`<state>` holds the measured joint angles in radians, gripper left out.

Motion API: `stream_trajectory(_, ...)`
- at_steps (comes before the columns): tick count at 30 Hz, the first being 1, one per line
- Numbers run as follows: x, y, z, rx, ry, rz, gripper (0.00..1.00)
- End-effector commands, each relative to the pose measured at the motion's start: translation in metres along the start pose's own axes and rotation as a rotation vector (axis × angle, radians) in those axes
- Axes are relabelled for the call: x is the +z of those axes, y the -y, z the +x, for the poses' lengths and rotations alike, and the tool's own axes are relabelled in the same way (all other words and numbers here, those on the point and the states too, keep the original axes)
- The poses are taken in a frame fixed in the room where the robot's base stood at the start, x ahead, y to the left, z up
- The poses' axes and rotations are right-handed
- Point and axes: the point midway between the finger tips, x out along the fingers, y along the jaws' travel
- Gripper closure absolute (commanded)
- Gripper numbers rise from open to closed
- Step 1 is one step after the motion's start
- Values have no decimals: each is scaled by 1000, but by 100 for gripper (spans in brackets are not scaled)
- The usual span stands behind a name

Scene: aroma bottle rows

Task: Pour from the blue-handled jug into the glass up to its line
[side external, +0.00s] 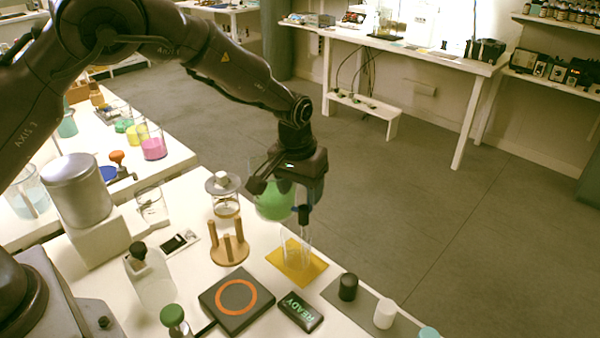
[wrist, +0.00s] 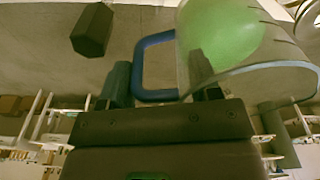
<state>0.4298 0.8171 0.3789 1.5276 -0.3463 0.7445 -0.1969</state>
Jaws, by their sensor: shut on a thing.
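The jug (side external: 272,202) holds green liquid and hangs in the air, above and slightly left of the glass in the side view. In the wrist view the clear jug wall (wrist: 250,72) and green liquid show at upper right. My gripper (wrist: 158,82) is shut on the blue handle (wrist: 140,68); it also shows in the side view (side external: 303,207). The clear glass (side external: 296,252) stands upright on a yellow mat (side external: 311,271). I see no green in it, and its line is too small to make out. Whether the jug is tilted is unclear.
A wooden stand (side external: 229,248) with a glass vessel is left of the yellow mat. In front are a black plate with an orange ring (side external: 236,298), a READY display (side external: 300,311) and a grey strip holding a black (side external: 348,287) and a white (side external: 385,314) cylinder.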

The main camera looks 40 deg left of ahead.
Motion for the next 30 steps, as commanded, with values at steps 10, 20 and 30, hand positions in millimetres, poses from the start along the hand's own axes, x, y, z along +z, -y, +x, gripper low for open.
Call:
stream_trajectory(10, -1, 4, -1, 51, 1, -7, 84)
stream_trajectory(20, -1, 10, -2, 109, 3, -16, 84)
stream_trajectory(30, -2, 14, -2, 170, 4, -22, 84)
